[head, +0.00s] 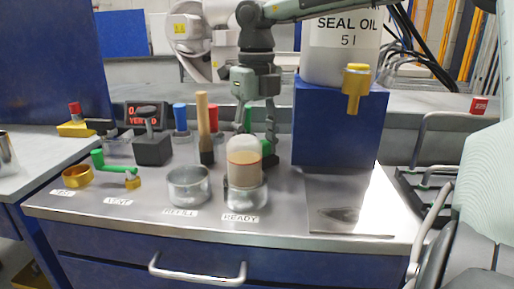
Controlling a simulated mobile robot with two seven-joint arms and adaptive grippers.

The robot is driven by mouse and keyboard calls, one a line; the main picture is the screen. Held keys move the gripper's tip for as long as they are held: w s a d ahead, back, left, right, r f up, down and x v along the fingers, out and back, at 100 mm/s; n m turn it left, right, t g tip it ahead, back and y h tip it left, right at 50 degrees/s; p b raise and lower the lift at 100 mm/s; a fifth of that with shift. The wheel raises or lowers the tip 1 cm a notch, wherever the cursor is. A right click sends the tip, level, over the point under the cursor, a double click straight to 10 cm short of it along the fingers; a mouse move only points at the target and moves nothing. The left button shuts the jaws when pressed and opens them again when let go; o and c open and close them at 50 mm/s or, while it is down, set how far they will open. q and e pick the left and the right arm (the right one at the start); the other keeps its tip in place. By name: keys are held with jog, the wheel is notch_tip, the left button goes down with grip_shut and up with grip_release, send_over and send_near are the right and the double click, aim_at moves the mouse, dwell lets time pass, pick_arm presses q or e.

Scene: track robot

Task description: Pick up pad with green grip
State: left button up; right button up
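Green shows at two spots beside the gripper fingers, behind the beige-filled jar: an upright green piece (248,116) and a lower green piece (266,147). I cannot tell whether both belong to the pad with the green grip; the jar and fingers hide most of it. My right gripper (260,130) points down there, its arm coming from the upper right. Its fingers are around or right beside the green; whether they touch it is hidden. My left gripper is not in view.
The beige-filled jar (244,165) stands in front of the gripper, beside a wooden-handled brush (204,130). A metal cup (188,186) is left of it. Blue (180,117) and red (213,113) upright grips stand behind. A blue box (335,125) bearing a seal oil container (340,55) is close right.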

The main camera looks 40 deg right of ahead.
jog(key=shift+a+r, duration=0.15)
notch_tip(320, 180, up, 11)
jog(key=shift+w+f+p, duration=0.1)
jog(key=shift+f+p, duration=0.1)
jog(key=shift+p, duration=0.1)
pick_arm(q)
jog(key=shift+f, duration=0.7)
pick_arm(e)
jog(key=w+a, duration=0.2)
jog(key=a, duration=0.4)
jog(key=w+a, duration=0.2)
jog(key=a, duration=0.4)
jog(key=w+a, duration=0.2)
jog(key=a, duration=0.4)
jog(key=shift+a+r, duration=0.1)
jog(key=shift+a, duration=0.2)
jog(key=shift+s+d, duration=0.1)
